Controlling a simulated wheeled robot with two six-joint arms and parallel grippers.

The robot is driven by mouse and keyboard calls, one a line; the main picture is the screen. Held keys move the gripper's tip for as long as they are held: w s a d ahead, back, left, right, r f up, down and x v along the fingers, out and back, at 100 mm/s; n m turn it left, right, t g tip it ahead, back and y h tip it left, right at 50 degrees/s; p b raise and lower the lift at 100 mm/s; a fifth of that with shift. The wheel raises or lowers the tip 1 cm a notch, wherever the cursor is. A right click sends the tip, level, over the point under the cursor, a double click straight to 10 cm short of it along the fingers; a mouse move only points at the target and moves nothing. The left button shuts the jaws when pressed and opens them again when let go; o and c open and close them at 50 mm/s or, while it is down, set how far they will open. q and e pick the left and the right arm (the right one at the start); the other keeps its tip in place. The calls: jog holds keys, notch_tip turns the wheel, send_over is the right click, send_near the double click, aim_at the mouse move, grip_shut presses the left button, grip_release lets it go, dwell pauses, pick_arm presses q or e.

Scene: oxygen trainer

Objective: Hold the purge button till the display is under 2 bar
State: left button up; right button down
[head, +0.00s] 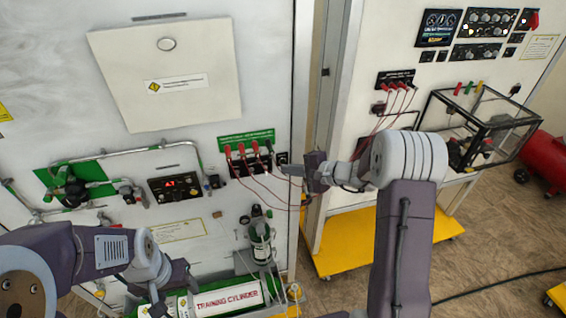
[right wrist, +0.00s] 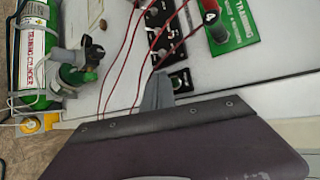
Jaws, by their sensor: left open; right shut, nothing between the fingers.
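The small black plate (head: 282,158), which I take to carry the purge button, sits on the white panel right of the red plugs. Contact cannot be told. In the right wrist view the grey fingers (right wrist: 156,92) point at the plate's edge. My left gripper (head: 170,288) is open, low at the left.
A green training cylinder (head: 228,299) lies below, near my left gripper. A small upright bottle with a valve (head: 260,240) stands below. A second panel with a clear box (head: 490,118) is at right.

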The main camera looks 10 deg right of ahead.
jog(key=shift+w+b, duration=0.4)
jog(key=shift+w, duration=0.4)
dwell(2.1)
jog(key=shift+b, duration=0.35)
jog(key=shift+s+b, duration=0.6)
jog(key=shift+s, duration=0.2)
